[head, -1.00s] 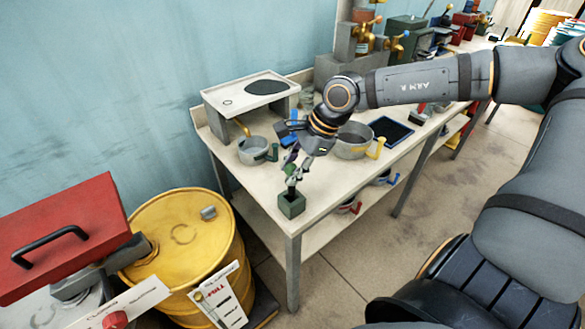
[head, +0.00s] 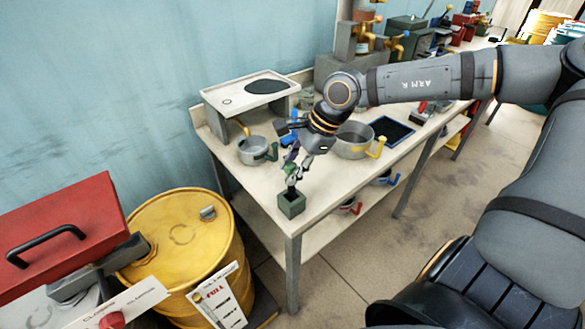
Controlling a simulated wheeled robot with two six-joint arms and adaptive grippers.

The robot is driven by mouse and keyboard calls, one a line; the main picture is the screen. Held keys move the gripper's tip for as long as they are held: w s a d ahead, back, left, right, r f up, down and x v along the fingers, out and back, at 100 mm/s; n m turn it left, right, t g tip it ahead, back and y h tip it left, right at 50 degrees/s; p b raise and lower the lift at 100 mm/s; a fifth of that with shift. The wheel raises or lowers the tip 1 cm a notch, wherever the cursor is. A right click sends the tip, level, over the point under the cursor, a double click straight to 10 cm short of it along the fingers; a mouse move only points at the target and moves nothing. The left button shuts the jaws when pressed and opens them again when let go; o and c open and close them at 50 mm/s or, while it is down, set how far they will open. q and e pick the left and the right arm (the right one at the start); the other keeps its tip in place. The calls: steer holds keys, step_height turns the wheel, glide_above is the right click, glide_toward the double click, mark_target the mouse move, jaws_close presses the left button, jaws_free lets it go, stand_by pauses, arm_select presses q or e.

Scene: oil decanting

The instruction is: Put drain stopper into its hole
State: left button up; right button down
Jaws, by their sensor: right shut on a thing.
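My right gripper (head: 292,172) reaches down over the front left corner of the workbench. It is shut on a small dark and green piece, which seems to be the drain stopper (head: 291,188). The fingers hide much of this piece. Its dark lower end is at the top of a small green square block (head: 291,207); I cannot tell whether it is inside the block or just above it. A raised stand (head: 222,98) at the back left of the bench has a small ring-like hole (head: 227,101) in its top. My left gripper is not in view.
A metal pot with a green handle (head: 252,151) stands under the stand's spout. A larger pot with a yellow handle (head: 352,141) is right of my gripper. A yellow drum (head: 187,245) and a red box (head: 65,236) are at the left. The bench front (head: 330,190) is clear.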

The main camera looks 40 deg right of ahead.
mark_target(293, 193)
stand_by(0.7)
steer(key=shift+f+b, duration=2.85)
steer(key=shift+b, duration=0.1)
steer(key=c, duration=0.9)
jaws_free()
steer(key=shift+r, duration=0.1)
step_height(293, 193, up, 10)
